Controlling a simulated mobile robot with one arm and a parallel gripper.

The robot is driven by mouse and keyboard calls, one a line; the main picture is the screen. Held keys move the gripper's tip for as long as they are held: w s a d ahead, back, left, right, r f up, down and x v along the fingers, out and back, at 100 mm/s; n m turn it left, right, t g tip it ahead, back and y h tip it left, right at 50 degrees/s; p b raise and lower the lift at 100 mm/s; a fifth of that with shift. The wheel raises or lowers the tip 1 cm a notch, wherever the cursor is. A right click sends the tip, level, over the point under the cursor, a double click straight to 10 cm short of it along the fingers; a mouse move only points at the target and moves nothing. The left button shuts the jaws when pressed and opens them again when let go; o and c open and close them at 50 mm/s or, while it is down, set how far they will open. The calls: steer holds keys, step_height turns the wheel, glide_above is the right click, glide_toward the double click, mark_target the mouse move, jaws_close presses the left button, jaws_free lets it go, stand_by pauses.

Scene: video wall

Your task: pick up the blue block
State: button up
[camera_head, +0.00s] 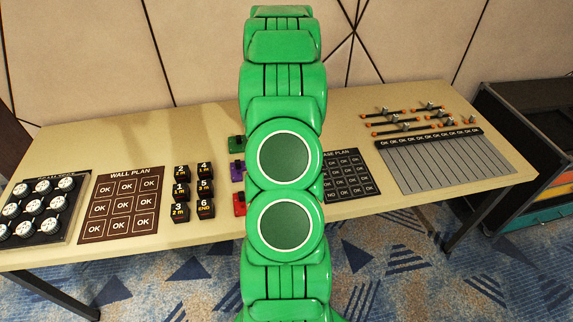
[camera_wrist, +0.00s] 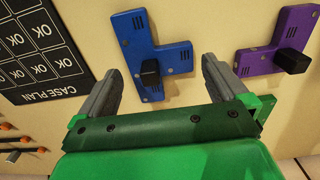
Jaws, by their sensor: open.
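The blue block (camera_wrist: 150,46) is a flat T-like piece with a black knob on it. It lies on the table in the wrist view, just beyond my gripper. In the head view my own green arm hides it. My gripper (camera_wrist: 162,82) shows in the wrist view with its two grey fingers apart and nothing between them. The black knob of the blue block lies between and slightly ahead of the fingertips. A purple block (camera_wrist: 276,48) with a black knob lies to the right of the blue one, beyond the right finger.
The case plan board (camera_wrist: 40,45) lies left of the blue block; it also shows in the head view (camera_head: 349,176). A wall plan board (camera_head: 121,204), several black numbered blocks (camera_head: 181,190) and a slotted board (camera_head: 440,165) lie on the table (camera_head: 215,140). A green block (camera_head: 236,144) shows beside my arm.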

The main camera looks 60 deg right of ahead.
steer(key=shift+f, duration=1.4)
steer(key=shift+c, duration=0.2)
steer(key=c, duration=0.9)
steer(key=shift+c, duration=0.2)
